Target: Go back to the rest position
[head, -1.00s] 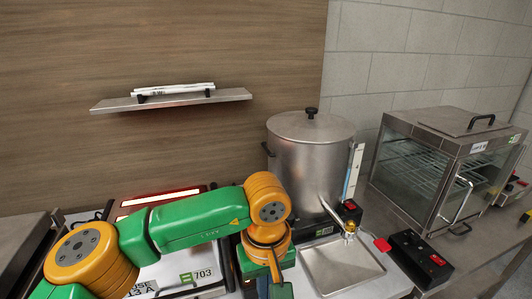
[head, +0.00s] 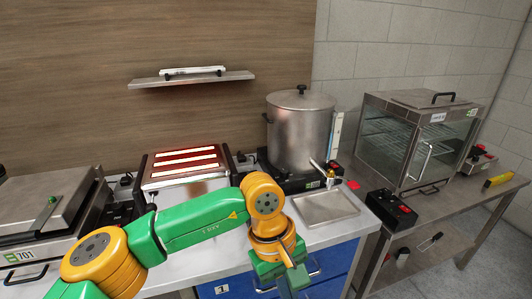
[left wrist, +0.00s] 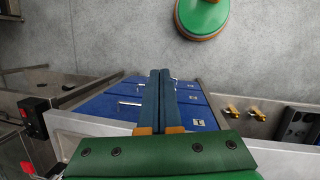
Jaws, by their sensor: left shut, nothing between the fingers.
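My left arm comes in from the lower left in the head view, green with orange joints. My left gripper (head: 290,285) points down in front of the blue drawers, partly cut off by the bottom edge of the picture. In the left wrist view my left gripper (left wrist: 160,75) shows its two dark fingers side by side, shut with nothing between them. Beyond the fingers lie the blue drawer fronts (left wrist: 97,105) and the grey floor (left wrist: 120,35). My right gripper is in neither view.
A steel urn (head: 300,135) stands behind a drip tray (head: 325,207) on the counter. A toaster-like heater (head: 186,170) with glowing bars and a hinged grill (head: 40,210) are at left. A glass display cabinet (head: 415,145) stands at right. Floor (head: 480,245) shows at far right.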

